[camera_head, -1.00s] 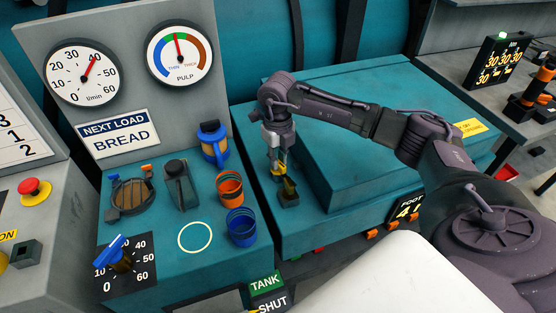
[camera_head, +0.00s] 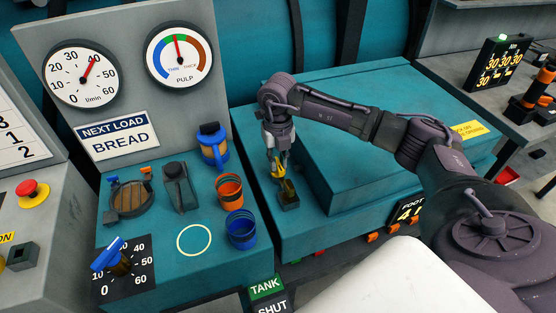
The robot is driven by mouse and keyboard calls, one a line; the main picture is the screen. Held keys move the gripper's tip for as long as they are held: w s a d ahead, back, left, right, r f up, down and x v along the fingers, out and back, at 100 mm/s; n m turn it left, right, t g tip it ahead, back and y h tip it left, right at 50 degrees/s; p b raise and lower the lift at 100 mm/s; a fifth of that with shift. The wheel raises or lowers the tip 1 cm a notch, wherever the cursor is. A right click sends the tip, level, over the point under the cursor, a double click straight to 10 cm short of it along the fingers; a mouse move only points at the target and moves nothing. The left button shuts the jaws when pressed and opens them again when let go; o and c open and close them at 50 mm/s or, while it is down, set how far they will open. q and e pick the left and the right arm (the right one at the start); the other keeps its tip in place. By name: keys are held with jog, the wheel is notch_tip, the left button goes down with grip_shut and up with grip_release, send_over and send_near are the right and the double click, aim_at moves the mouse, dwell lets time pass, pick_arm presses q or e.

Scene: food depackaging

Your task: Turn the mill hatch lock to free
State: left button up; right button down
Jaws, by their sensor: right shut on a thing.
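The mill hatch lock (camera_head: 289,200) is a small dark block with a brownish-yellow handle, on the teal ledge left of the big teal hatch lid (camera_head: 340,110). My right gripper (camera_head: 278,174) reaches down from above at the lock, its yellow-tipped fingers shut on the lock's handle. The fingers cover part of the handle, so its exact angle is hard to tell. A yellow label (camera_head: 468,130) is on the right of the lid, partly behind my arm. My left gripper is out of view.
Left of the lock stand a blue jug (camera_head: 213,145), an orange cup (camera_head: 230,190) and a blue cup (camera_head: 241,229). A blue-handled dial (camera_head: 115,258) and a white ring mark (camera_head: 194,240) are on the left console. A dark FOOT display (camera_head: 408,212) is below the lid.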

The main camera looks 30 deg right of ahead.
aim_at(278, 163)
jog(key=c, duration=1.1)
grip_release()
jog(key=shift+r, duration=0.15)
notch_tip(278, 163, up, 12)
jog(key=shift+f, duration=0.1)
